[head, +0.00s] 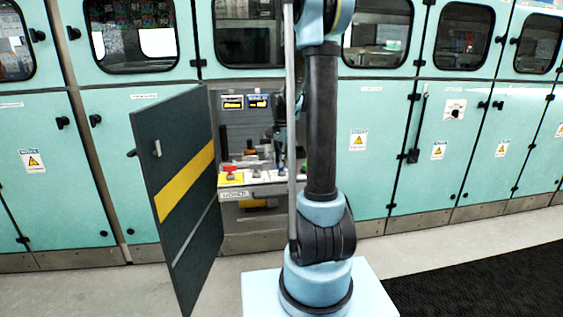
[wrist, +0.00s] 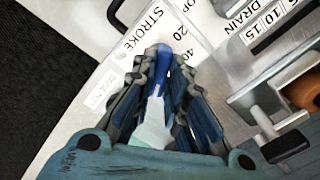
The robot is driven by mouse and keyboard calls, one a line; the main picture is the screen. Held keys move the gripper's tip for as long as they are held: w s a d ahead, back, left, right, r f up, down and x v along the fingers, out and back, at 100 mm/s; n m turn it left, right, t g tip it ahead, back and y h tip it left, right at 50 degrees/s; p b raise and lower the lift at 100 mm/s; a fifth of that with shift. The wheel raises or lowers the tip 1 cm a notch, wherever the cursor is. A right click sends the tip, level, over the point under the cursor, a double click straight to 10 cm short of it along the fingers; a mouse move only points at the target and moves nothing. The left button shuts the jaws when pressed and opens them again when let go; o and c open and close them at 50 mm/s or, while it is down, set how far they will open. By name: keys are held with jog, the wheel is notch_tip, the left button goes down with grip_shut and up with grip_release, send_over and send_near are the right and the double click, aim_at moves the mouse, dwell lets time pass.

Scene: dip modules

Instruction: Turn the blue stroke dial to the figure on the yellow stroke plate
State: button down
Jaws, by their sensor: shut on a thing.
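The blue stroke dial (wrist: 161,82) shows in the wrist view below the printed word STROKE, with the figures 20 and 40 to its right. My gripper (wrist: 166,58) is shut on it, one finger on each side, hiding much of the dial and its scale. I cannot tell which figure the dial points to. In the head view my gripper (head: 280,164) is low over the panel inside the open cabinet. Two small plates with yellow, one of them (head: 233,102) at left and one (head: 258,101) at right, are on the cabinet back; their figures are too small to read.
The dark cabinet door (head: 180,215) with a yellow stripe stands open at left. The white panel (head: 262,190) also carries a DRAIN scale (wrist: 240,28) beside the stroke dial. A dark handle and orange knob (wrist: 302,92) are close at right in the wrist view.

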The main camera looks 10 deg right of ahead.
jog(key=m, duration=0.5)
jog(key=shift+m, duration=0.4)
dwell(0.4)
jog(key=c, duration=1.6)
grip_release()
jog(key=shift+r, duration=0.1)
notch_tip(320, 180, up, 12)
